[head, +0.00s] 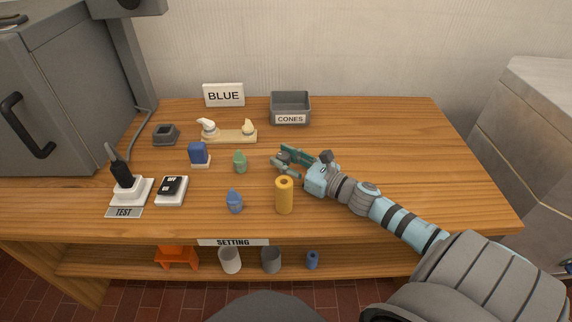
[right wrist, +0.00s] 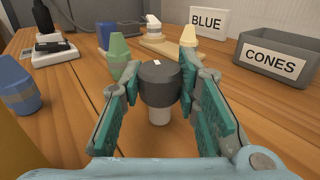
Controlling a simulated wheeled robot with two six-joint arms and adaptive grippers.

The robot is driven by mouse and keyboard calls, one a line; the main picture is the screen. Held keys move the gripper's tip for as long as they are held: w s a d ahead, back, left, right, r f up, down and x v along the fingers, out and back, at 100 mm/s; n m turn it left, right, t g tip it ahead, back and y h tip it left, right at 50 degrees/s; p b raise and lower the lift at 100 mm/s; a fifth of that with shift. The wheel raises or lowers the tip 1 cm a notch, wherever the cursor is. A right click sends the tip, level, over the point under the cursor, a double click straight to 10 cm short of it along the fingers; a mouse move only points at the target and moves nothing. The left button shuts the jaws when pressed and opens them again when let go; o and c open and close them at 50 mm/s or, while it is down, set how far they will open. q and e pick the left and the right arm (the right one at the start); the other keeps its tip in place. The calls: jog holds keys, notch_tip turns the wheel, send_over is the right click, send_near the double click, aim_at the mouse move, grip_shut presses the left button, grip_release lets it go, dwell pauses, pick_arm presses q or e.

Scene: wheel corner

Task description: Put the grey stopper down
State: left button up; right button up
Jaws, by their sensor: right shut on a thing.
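The grey stopper (right wrist: 158,82) shows in the right wrist view, a dark grey round cap with a small white mark on top and a narrower pale stem below. My right gripper (right wrist: 160,77) is shut on the cap, one teal finger on each side. The stem points down, close to the wooden table; I cannot tell whether it touches. In the head view the right gripper (head: 281,162) is over the middle of the table, behind the yellow cylinder, and the stopper is hard to make out there. My left gripper is not in view.
A yellow cylinder (head: 284,195), green cone (head: 240,161) and blue cone (head: 235,201) stand nearby. Behind are a cream stand (head: 230,137), a CONES bin (head: 290,105) and a BLUE sign (head: 223,95). A grey square holder (head: 165,134) is at left. The table's right side is clear.

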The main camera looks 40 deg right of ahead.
jog(key=shift+f, duration=0.25)
jog(key=o, duration=1.2)
jog(key=shift+c, duration=0.2)
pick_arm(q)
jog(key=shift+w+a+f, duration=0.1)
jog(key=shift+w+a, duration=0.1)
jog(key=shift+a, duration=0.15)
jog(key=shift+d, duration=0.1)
